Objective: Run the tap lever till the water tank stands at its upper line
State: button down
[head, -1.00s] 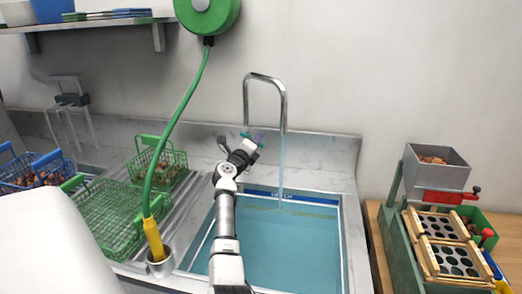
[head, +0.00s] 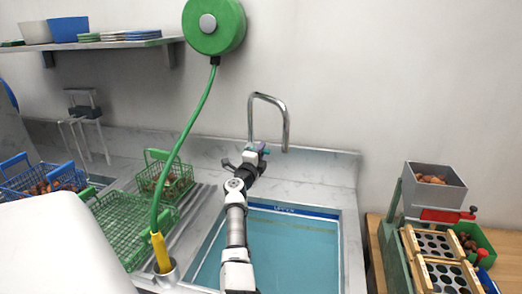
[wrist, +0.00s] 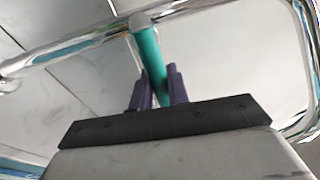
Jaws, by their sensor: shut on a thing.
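The chrome tap (head: 287,120) arches over the water tank (head: 341,255). No stream shows below its spout. Teal-blue water (head: 295,258) stands high in the tank, just below a dark blue marked band (head: 290,210) on the far wall. I cannot tell exactly how the surface meets the upper line. My gripper (head: 258,150) is at the tap's base, behind the tank. In the wrist view, its purple fingers (wrist: 158,82) are shut on the teal tap lever (wrist: 149,50), which joins a chrome pipe. The lever is mostly hidden in the head view.
A green hose reel (head: 228,26) hangs above, its hose (head: 180,150) running down to a yellow nozzle (head: 161,252) left of the tank. Wire baskets (head: 125,225) stand further left. A green machine with a grey hopper (head: 435,188) stands at right.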

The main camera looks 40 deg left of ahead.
jog(key=shift+r, duration=0.2)
jog(key=c, duration=1.4)
grip_release()
jog(key=shift+f, duration=0.1)
jog(key=shift+o, duration=0.2)
jog(key=p+v, duration=0.2)
jog(key=v, duration=1.1)
jog(key=shift+s+d, duration=0.2)
jog(key=shift+s, duration=0.15)
jog(key=shift+f, duration=0.15)
